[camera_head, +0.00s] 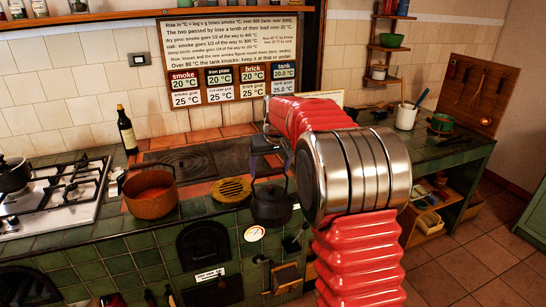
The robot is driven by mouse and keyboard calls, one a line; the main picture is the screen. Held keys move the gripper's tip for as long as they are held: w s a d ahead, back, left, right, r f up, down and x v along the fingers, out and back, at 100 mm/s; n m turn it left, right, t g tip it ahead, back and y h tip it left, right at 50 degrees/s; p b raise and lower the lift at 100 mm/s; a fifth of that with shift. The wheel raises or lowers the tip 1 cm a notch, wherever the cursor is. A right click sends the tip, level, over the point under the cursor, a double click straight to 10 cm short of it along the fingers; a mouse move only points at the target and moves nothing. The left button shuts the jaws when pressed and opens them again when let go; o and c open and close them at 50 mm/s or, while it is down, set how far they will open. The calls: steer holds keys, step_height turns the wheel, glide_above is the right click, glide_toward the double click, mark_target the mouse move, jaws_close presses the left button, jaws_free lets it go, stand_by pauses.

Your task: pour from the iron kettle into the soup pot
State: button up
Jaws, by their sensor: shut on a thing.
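The dark iron kettle (271,206) hangs upright from my gripper (267,147), which is shut on its raised handle. The kettle appears in front of the hearth's front edge, right of the round yellow trivet. The soup pot (151,204) is a copper-brown pot with reddish contents. It stands open on the tiled hearth to the left of the kettle, with a clear gap between them. My red arm and its metal joint cover the hearth to the right of the kettle. The fingertips are small and dark here, and the kettle's spout is hard to make out.
A yellow trivet (231,190) lies between pot and kettle. A dark bottle (127,131) stands behind the pot. A gas hob (58,194) with a black pot (14,176) is at left. A dark hotplate (186,161) lies behind. A sign board (236,62) hangs above the hearth.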

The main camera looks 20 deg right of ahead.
mark_target(260, 203)
steer(key=s+a+f, duration=0.1)
steer(key=s+f, duration=0.1)
steer(key=f, duration=0.1)
steer(key=s+a+f, duration=0.4)
steer(key=f, duration=0.1)
steer(key=shift+a+f, duration=0.25)
steer(key=shift+f, duration=0.05)
steer(key=s+a+f+n, duration=0.1)
steer(key=s+a+f, duration=0.4)
steer(key=s+a, duration=0.2)
steer(key=shift+s+f, duration=0.25)
steer(key=shift+s, duration=0.4)
steer(key=shift+s+a, duration=0.1)
steer(key=shift+s, duration=0.05)
